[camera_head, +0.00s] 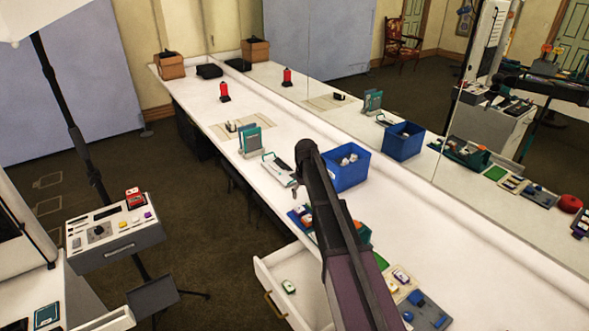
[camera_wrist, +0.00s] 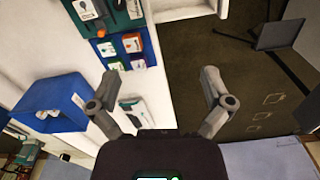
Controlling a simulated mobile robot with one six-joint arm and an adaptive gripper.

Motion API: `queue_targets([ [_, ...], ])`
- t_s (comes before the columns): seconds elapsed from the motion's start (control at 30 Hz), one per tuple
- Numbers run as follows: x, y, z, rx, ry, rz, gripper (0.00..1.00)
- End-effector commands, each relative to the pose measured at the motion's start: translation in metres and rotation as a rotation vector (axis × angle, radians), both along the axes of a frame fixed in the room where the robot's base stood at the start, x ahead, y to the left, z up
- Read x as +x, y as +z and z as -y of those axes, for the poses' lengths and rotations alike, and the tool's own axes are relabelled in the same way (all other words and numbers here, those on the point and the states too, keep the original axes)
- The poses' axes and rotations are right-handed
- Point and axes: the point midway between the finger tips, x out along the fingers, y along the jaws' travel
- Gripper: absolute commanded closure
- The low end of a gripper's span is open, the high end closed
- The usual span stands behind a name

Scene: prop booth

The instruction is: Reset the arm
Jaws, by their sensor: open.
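My arm (camera_head: 345,230) reaches up from the bottom edge of the head view over the white counter (camera_head: 450,240). Its far end stands in front of the counter beside the blue bin; my gripper's fingers cannot be made out there. In the wrist view my gripper (camera_wrist: 160,84) has its two grey fingers spread wide apart, with nothing between them. Below the gap lie the counter's edge and the dark floor.
A blue bin (camera_head: 345,178), a teal file holder (camera_head: 250,142) and a red bottle (camera_head: 224,92) stand on the counter. An open drawer (camera_head: 268,285) juts out at the front. A tripod-mounted control panel (camera_head: 118,252) stands left. Floor between is clear.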

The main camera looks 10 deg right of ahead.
Motion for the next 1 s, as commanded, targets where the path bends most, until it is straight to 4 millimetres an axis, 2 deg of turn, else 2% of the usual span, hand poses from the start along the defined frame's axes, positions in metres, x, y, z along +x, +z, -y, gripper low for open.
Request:
queue_targets([
  [0.17,-0.027,-0.005,0.000,0.000,-0.021,0.000,0.00],
  [0.27,-0.053,-0.010,0.001,0.000,-0.047,0.000,0.00],
  [0.7,-0.219,-0.039,0.005,-0.001,-0.226,-0.001,0.00],
  [0.83,-0.258,-0.046,0.006,-0.001,-0.272,-0.001,0.00],
  [1.0,-0.286,-0.050,0.006,-0.001,-0.307,-0.001,0.00],
])
